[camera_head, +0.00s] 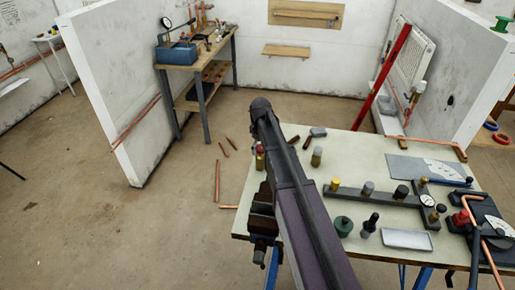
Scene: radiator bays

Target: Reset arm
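My arm, dark with a purple-grey link, rises from the bottom middle of the head view and reaches over the workbench (345,165) to a rounded dark joint near its back left corner. My gripper cannot be made out past that joint, so whether it is open or shut, or holds anything, does not show. The arm hides part of the bench's left side.
The bench carries a dark vise (262,222) on its left edge, a grey tray (407,239), a pressure gauge (427,200) and several small fittings. Copper pipes (217,180) lie on the floor left of it.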

